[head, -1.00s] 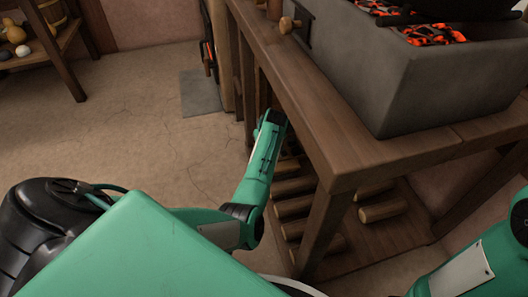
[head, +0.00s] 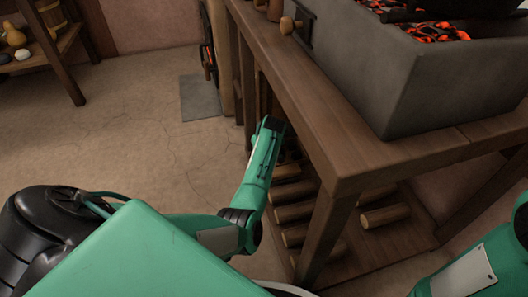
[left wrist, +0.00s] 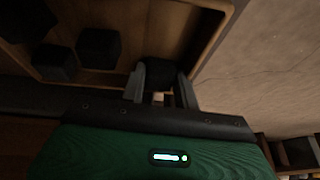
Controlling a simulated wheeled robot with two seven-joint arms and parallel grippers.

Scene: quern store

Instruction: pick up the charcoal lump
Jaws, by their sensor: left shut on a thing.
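In the left wrist view, my left gripper (left wrist: 161,84) is shut on a dark charcoal lump (left wrist: 160,70), which sits between its two fingers. The held lump is at the edge of a wooden box (left wrist: 207,24), beside its inner wall; I cannot tell whether it still touches the box floor. More black lumps (left wrist: 98,47) lie in the box to the left. In the head view, my left arm reaches down beside the table, and its fingers and the box are hidden. My right gripper is out of view; only part of that arm shows at lower right.
A heavy wooden table (head: 365,155) carries a grey stone trough (head: 400,80) with glowing embers (head: 440,32). Several logs (head: 385,215) lie on its lower shelf. The table's front leg (head: 325,235) stands close to my left arm. The floor (head: 140,130) to the left is open.

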